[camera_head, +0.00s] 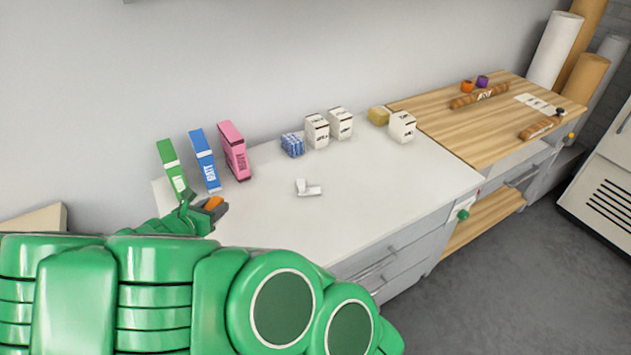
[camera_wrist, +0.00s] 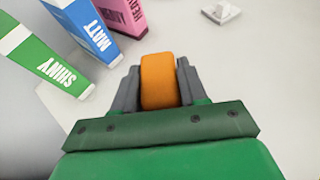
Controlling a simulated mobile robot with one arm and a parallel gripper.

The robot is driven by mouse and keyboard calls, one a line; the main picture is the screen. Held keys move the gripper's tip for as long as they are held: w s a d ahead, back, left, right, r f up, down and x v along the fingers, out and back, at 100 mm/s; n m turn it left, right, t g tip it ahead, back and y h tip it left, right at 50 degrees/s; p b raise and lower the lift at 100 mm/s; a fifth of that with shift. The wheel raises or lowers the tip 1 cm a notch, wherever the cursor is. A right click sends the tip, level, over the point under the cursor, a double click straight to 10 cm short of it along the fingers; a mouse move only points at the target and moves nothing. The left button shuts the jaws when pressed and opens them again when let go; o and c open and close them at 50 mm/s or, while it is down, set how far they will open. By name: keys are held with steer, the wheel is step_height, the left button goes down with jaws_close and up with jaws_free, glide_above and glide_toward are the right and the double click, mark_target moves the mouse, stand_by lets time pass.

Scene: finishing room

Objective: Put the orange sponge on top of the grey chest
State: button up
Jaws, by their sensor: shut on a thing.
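The orange sponge (camera_wrist: 160,80) is held between the two fingers of my gripper (camera_wrist: 159,85) in the wrist view. In the head view the sponge (camera_head: 213,203) shows at the tip of my gripper (camera_head: 210,209), near the left end of the white top of the grey chest (camera_head: 270,215). Drawer fronts show on the chest's near side. The sponge is over or very near that top; I cannot tell whether it touches it. My green arm hides the chest's near left part.
Green (camera_head: 172,168), blue (camera_head: 205,160) and pink (camera_head: 233,151) boxes stand along the wall behind my gripper. A small white object (camera_head: 308,188) lies mid-top. White cartons (camera_head: 317,131) and a blue pack (camera_head: 292,145) stand farther back. A wooden bench (camera_head: 470,125) adjoins at right.

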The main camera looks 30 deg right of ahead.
steer(key=shift+w+a+r+n+t+y, duration=0.1)
steer(key=shift+w+a+n+t+y, duration=0.25)
steer(key=shift+a+y, duration=0.2)
steer(key=shift+s, duration=0.1)
steer(key=shift+f, duration=4)
steer(key=shift+f, duration=0.1)
steer(key=o, duration=1)
steer(key=shift+o, duration=0.2)
steer(key=shift+v, duration=6.1)
steer(key=shift+a, duration=0.1)
